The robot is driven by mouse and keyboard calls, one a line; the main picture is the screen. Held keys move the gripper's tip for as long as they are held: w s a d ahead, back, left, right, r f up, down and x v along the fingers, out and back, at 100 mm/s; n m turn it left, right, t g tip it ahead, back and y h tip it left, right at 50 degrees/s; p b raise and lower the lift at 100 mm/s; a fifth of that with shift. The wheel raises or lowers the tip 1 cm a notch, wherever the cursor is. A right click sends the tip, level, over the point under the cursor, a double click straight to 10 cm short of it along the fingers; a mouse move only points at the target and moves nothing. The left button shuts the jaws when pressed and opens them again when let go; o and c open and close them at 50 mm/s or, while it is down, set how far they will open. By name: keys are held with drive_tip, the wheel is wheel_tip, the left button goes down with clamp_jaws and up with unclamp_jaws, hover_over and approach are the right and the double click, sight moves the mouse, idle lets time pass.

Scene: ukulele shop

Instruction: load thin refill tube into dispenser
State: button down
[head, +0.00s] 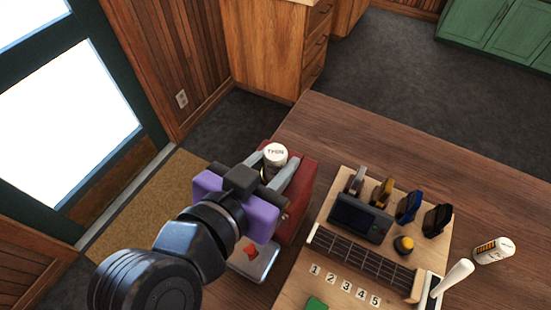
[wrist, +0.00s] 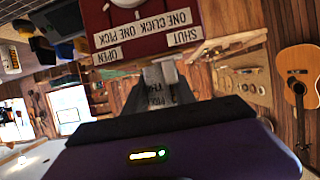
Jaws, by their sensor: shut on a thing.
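The thin refill tube (head: 275,153) has a white cap marked THIN and stands roughly upright between my gripper's fingers. My gripper (head: 279,170) is shut on it. In the wrist view the fingers (wrist: 165,85) and the grey lettered tube between them show at the middle. The red dispenser (head: 300,188) is on the table's left end, just beside and partly behind my gripper. In the wrist view its red face (wrist: 140,30) carries labels reading ONE CLICK ONE PICK, OPEN and SHUT. My gripper hides the tube's lower end, so I cannot tell whether it touches the dispenser.
A light tray (head: 262,262) with a red piece sits in front of the dispenser. A wooden board (head: 338,285) holds a fretboard (head: 362,262), several capos and a dark box (head: 360,217). Another white bottle (head: 494,251) lies at the right. The table's back is clear.

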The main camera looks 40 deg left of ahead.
drive_tip(key=shift+r+p, duration=0.65)
drive_tip(key=shift+r, duration=0.1)
idle(0.4)
drive_tip(key=shift+f+b, duration=0.6)
drive_tip(key=shift+f, duration=0.25)
idle(0.4)
drive_tip(key=c, duration=1.3)
unclamp_jaws()
drive_tip(key=p+v, duration=0.5)
drive_tip(key=v, duration=0.6)
